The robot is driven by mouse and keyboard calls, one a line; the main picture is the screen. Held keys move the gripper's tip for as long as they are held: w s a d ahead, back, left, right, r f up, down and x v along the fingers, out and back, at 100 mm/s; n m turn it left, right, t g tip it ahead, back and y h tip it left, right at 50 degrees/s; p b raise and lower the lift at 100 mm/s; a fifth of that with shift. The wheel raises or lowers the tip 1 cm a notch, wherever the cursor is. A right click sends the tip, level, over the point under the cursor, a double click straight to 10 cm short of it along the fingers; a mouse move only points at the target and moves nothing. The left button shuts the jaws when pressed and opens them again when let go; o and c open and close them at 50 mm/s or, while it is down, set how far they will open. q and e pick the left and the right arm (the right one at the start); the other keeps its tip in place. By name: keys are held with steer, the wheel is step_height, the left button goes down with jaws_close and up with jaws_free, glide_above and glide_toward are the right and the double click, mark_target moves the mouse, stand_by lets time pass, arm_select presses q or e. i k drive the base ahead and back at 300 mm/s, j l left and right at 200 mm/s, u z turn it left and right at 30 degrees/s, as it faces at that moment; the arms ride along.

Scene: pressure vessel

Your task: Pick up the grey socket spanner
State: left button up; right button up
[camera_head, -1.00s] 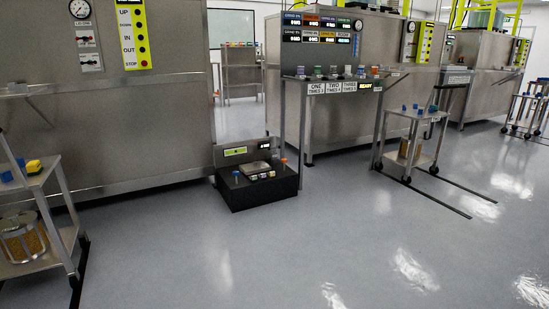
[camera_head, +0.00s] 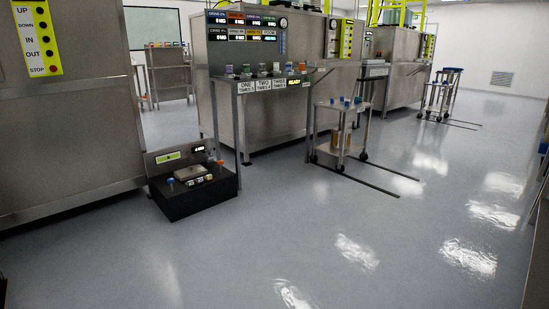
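I cannot make out a grey socket spanner in the head view. Small items stand on several surfaces, but they are too small to identify as a spanner. Neither of my grippers is in view.
A black box with a scale (camera_head: 193,190) sits on the floor at centre left. A table (camera_head: 262,83) with coloured-top containers stands behind it. A wheeled cart (camera_head: 341,142) with blue items stands right of that table. The floor (camera_head: 300,240) in front is clear.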

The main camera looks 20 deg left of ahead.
mark_target(210, 157)
steer(key=i+j+u, duration=0.35)
steer(key=i, duration=0.55)
steer(key=i+u, duration=0.4)
steer(key=i, duration=0.55)
